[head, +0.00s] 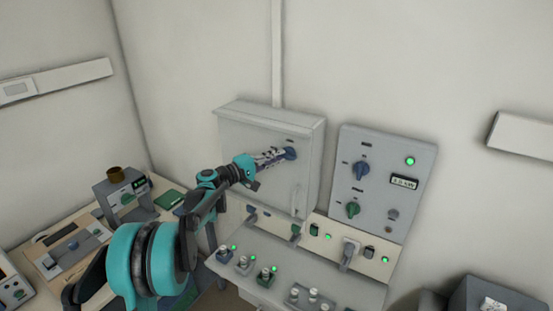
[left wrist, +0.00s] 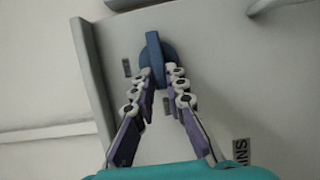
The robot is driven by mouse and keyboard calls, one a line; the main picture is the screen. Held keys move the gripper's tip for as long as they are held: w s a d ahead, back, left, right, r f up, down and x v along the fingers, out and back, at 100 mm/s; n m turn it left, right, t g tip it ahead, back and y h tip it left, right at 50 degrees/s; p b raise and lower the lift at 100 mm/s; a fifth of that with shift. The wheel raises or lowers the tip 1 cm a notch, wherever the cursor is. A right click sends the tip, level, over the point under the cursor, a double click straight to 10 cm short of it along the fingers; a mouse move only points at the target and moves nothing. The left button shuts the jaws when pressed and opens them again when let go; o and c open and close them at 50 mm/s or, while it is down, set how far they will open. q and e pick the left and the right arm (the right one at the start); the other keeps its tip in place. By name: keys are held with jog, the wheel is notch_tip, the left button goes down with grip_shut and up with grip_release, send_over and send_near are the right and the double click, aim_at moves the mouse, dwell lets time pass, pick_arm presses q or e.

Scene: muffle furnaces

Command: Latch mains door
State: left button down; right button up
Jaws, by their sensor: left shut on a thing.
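The mains door is the grey front of a wall cabinet (head: 240,140), and it looks closed. A blue rotary latch knob (head: 290,153) sits near the top right of the door. My left gripper (head: 283,155) reaches it from the left, with its fingers closed on the knob. In the left wrist view the blue knob (left wrist: 153,60) stands between the tips of my left gripper (left wrist: 160,78), its grip bar close to upright in that picture. My right gripper is not in view.
A grey panel (head: 375,225) with blue and green knobs and a lit display stands to the right. A sloped console (head: 330,270) with switches and green lamps lies below the cabinet. Bench devices (head: 125,195) stand at the left. The wall above is clear.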

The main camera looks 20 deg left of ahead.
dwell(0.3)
pick_arm(q)
jog(key=c, duration=1.5)
grip_release()
jog(key=shift+a, duration=0.1)
jog(key=shift+c, duration=0.2)
jog(key=v, duration=1.2)
